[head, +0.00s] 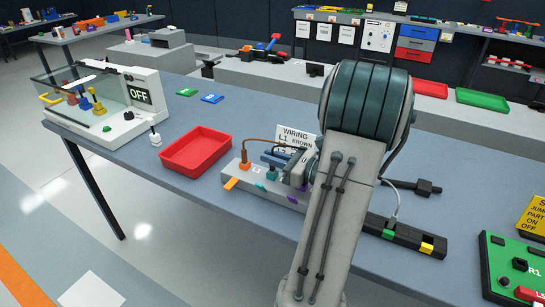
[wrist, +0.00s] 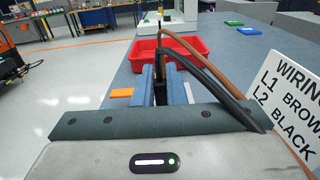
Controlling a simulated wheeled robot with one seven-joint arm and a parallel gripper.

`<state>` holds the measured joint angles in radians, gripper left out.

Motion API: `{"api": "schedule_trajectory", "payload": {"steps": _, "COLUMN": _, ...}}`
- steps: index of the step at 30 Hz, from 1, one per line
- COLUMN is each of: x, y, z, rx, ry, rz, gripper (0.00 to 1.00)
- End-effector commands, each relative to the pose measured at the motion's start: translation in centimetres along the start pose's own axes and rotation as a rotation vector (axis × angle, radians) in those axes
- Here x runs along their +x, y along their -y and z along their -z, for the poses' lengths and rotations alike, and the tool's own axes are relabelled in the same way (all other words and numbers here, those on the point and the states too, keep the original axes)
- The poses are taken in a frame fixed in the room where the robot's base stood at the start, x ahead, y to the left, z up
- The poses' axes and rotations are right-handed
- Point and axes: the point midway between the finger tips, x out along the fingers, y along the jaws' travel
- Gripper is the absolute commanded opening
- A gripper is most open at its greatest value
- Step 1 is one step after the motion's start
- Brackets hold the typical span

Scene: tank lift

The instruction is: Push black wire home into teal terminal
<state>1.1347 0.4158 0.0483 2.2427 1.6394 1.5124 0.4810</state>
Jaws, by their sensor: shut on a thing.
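The teal terminal (head: 271,173) stands on the grey terminal block (head: 255,186) in the head view, right of the orange terminal (head: 245,165). My gripper (head: 276,158) is just above the teal terminal. In the wrist view its blue fingers (wrist: 161,92) are shut on the black wire (wrist: 160,88), whose end points down between them. The black wire (wrist: 225,100) arches back to the right. The brown wire (head: 262,140) runs into the orange terminal. The fingers hide the black wire's tip, so I cannot tell whether it is inside the teal terminal.
A red tray (head: 197,150) lies left of the block. A wiring sign (head: 297,142) stands behind it. An orange tab (head: 231,184) and purple tabs stick out at the block's front. A black strip with green and yellow parts (head: 405,236) lies to the right. A machine marked OFF (head: 130,100) stands far left.

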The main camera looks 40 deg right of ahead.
Motion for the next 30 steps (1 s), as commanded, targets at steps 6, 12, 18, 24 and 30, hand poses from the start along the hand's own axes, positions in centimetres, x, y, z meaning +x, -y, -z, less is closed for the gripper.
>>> {"api": "schedule_trajectory", "payload": {"steps": 6, "x": 0.0, "y": 0.0, "z": 0.7, "rx": 0.000, "ry": 0.000, "rz": 0.000, "gripper": 0.00}}
{"api": "schedule_trajectory", "payload": {"steps": 12, "x": 0.0, "y": 0.0, "z": 0.6, "rx": 0.000, "ry": 0.000, "rz": 0.000, "gripper": 0.36}}
{"api": "schedule_trajectory", "payload": {"steps": 18, "x": -0.1, "y": 0.0, "z": 0.6, "rx": 0.000, "ry": 0.000, "rz": 0.000, "gripper": 0.36}}
{"api": "schedule_trajectory", "payload": {"steps": 24, "x": -2.4, "y": 0.1, "z": 0.7, "rx": 0.000, "ry": -0.001, "rz": 0.003, "gripper": 0.36}}
{"api": "schedule_trajectory", "payload": {"steps": 30, "x": -5.7, "y": 0.0, "z": 0.7, "rx": -0.001, "ry": -0.001, "rz": 0.004, "gripper": 0.36}}
